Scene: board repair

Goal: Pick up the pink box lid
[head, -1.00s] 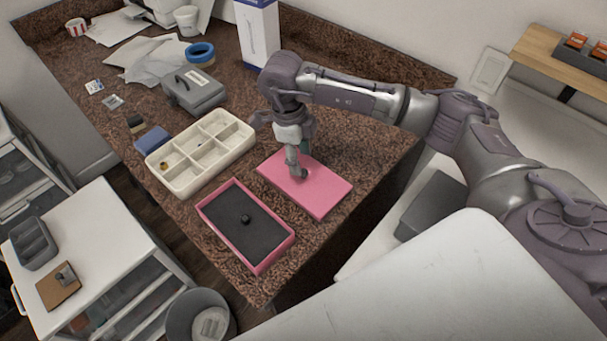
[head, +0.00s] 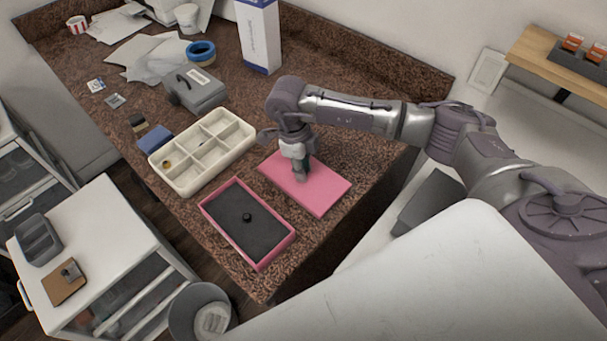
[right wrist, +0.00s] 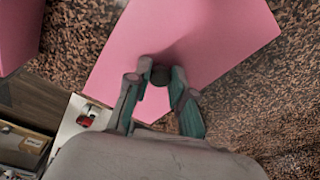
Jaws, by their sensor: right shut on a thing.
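The pink box lid (head: 330,192) lies flat, or nearly so, on the brown speckled counter, right of the open box. In the right wrist view, the lid (right wrist: 215,35) fills the upper middle. My right gripper (head: 301,179) points down at the lid's upper-left part. In the right wrist view its fingers (right wrist: 157,84) are shut on a dark round knob (right wrist: 160,75) on the lid. I cannot tell any gap under the lid. The pink box (head: 276,249) is open, with dark lining and a small black piece inside. My left gripper is not in view.
A cream divided tray (head: 183,189) stands left of the lid. Behind are a grey case (head: 205,92), blue tape roll (head: 201,51) and tall white box (head: 258,35). The counter edge is close on the right. A bin (head: 190,320) stands below the front corner.

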